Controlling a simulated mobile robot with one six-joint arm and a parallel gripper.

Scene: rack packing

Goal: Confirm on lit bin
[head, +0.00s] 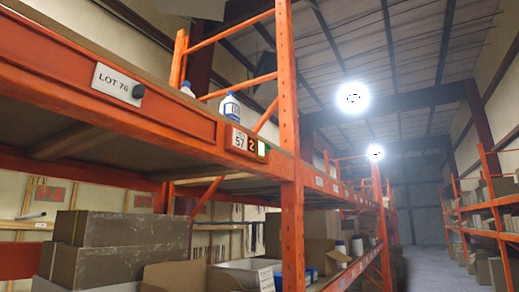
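A pick-to-light module sits on the orange upper shelf beam in the head view, near the front post. It has a white label reading 57 (239,139), a dark display with an orange-red digit that looks like 2 (252,144), and a pale green lit button (262,149). A white bottle with a blue label (230,106) stands on the shelf above the module. My gripper is not in view.
An orange upright post (291,190) stands just right of the module. Brown boxes (120,228) and an open carton (180,275) fill the lower shelf. An open aisle (424,262) runs back on the right, with another rack (490,238) beyond it.

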